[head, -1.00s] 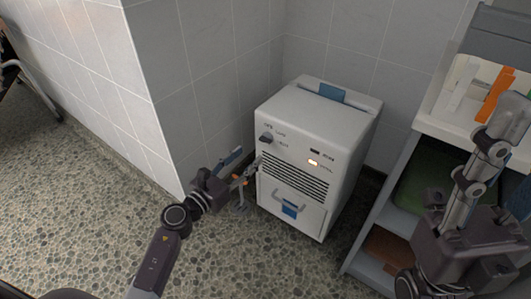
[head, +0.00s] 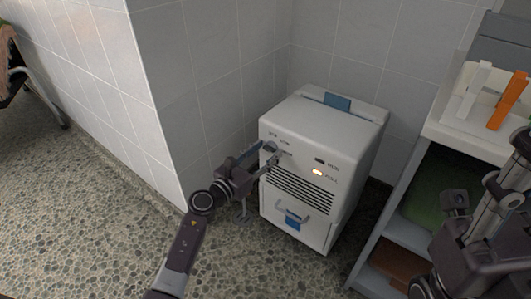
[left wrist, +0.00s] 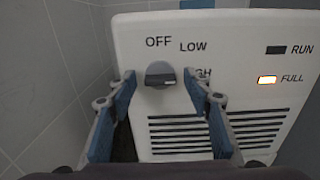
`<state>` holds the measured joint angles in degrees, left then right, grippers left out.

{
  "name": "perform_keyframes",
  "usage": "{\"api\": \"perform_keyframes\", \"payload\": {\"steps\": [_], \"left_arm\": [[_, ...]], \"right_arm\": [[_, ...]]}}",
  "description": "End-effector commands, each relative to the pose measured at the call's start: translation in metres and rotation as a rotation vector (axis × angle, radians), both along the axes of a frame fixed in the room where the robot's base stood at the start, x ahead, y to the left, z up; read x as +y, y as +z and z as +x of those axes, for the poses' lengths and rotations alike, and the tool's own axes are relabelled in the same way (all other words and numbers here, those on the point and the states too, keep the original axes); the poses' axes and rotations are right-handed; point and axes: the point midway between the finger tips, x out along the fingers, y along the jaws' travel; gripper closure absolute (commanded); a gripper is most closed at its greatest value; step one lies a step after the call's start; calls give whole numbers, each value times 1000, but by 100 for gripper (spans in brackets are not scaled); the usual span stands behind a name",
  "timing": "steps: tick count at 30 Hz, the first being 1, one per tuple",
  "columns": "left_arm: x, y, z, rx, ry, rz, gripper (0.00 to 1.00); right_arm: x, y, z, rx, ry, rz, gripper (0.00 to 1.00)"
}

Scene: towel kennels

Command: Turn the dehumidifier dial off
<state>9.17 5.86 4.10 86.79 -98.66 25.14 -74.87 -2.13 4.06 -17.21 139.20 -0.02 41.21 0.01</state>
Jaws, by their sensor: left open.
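The dehumidifier (head: 315,140) is a white box standing on the floor by the tiled corner. Its grey dial (left wrist: 160,74) is on the upper left of the front panel, below the printed words OFF and LOW. A third label is partly hidden by my right-hand finger. A light mark shows on the dial's right side; I cannot tell its exact setting. My left gripper (head: 268,157) is in front of the panel. In the left wrist view its open fingers (left wrist: 159,82) stand either side of the dial, with gaps visible. My right gripper (head: 455,202) shows partly at the right; its jaws are unclear.
The FULL light (left wrist: 267,80) glows and the RUN light (left wrist: 276,50) is dark. A shelf unit (head: 465,140) with white and orange items stands on the right. A tiled wall (head: 185,90) is close on the left. Pebbled floor (head: 100,220) is open at left.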

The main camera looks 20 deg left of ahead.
Motion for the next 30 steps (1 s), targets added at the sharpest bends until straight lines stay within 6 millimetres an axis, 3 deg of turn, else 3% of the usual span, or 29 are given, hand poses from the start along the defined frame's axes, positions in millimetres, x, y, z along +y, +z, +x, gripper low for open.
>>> {"api": "perform_keyframes", "payload": {"steps": [2, 14, 23, 30], "left_arm": [[0, 0, 0, 0, 0, 0, 54], [0, 0, 0, 0, 0, -1, 95], [0, 1, -1, 16, 0, -40, 96], [0, 2, -1, 66, 0, -173, 96]], "right_arm": [[0, 0, 0, 0, 0, 0, 60], [0, 0, 0, -2, 0, 1, 60], [-1, 4, -2, -8, 0, 4, 60], [-2, -2, 1, 36, 1, 8, 60]]}}
